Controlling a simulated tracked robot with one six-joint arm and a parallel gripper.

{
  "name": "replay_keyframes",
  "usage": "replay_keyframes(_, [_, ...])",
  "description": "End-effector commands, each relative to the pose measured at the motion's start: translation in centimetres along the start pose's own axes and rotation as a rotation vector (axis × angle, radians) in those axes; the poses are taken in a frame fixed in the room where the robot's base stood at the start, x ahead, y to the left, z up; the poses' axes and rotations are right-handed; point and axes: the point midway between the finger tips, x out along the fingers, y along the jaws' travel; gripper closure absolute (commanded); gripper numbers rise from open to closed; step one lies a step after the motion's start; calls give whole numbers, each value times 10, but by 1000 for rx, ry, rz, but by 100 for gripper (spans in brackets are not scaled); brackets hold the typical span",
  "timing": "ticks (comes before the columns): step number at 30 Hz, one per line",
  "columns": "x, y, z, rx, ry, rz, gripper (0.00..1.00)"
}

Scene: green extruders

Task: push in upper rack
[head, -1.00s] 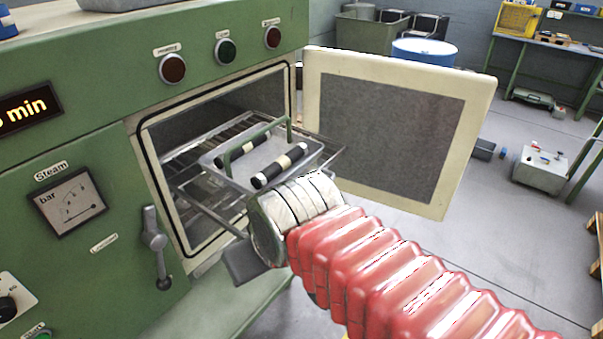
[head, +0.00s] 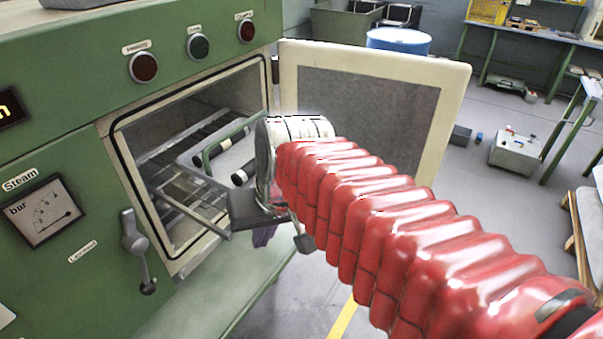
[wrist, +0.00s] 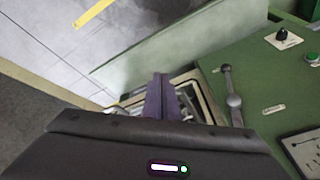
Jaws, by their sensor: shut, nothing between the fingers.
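The upper rack (head: 176,143) is a wire shelf in the open chamber of the green machine. In the head view my wrist hides the front of the rack and part of the tray. My gripper (head: 264,236) is shut and empty, just outside the chamber opening, with its purple fingers mostly hidden. In the wrist view my gripper (wrist: 162,92) shows as closed purple fingers over the opening. I cannot tell whether it touches the rack.
The open chamber door (head: 365,110) stands behind my arm. A lower rack (head: 190,200) is in the chamber. The grey floor to the right holds a small box (head: 515,152).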

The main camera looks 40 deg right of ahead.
Motion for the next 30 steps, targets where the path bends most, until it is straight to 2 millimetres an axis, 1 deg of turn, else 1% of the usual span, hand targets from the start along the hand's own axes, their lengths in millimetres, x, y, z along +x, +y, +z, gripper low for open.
replay_keyframes(1, [0,9,-6,52,-16,-6,100])
replay_keyframes(5, [0,27,-20,166,-49,-32,100])
replay_keyframes(11, [-2,60,-42,339,-84,-86,100])
replay_keyframes(15, [-4,87,-56,459,-94,-131,100])
replay_keyframes(20, [-14,103,-72,619,-39,-239,100])
replay_keyframes(24, [-24,123,-88,748,21,-329,100])
replay_keyframes(30, [-41,151,-105,888,108,-430,100])
